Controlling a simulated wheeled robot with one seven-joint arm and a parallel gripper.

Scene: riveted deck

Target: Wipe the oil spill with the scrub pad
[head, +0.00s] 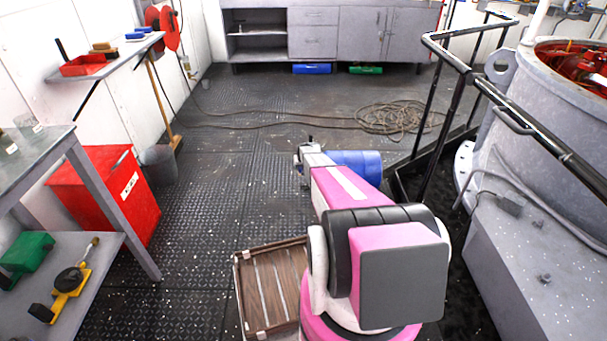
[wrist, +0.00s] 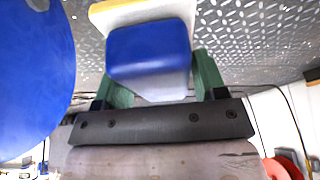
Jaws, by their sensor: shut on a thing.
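My gripper (wrist: 160,82) has its green fingers shut on the scrub pad (wrist: 148,48), a blue block with a pale grey-white lower face. A white piece with a yellow edge shows just beyond the block in the wrist view; I cannot tell whether it is part of the pad. In the head view my gripper (head: 307,146) is out ahead of me, beside a blue drum, and the pad is too small or hidden to make out there. I cannot pick out the oil spill in either view.
The blue drum (head: 357,164) is right of my gripper; it also fills the left of the wrist view (wrist: 32,75). A black railing (head: 433,95) and large grey machine (head: 545,130) stand right. A coiled hose (head: 395,117) lies beyond. Left are a red bin (head: 110,190) and grey bucket (head: 159,165).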

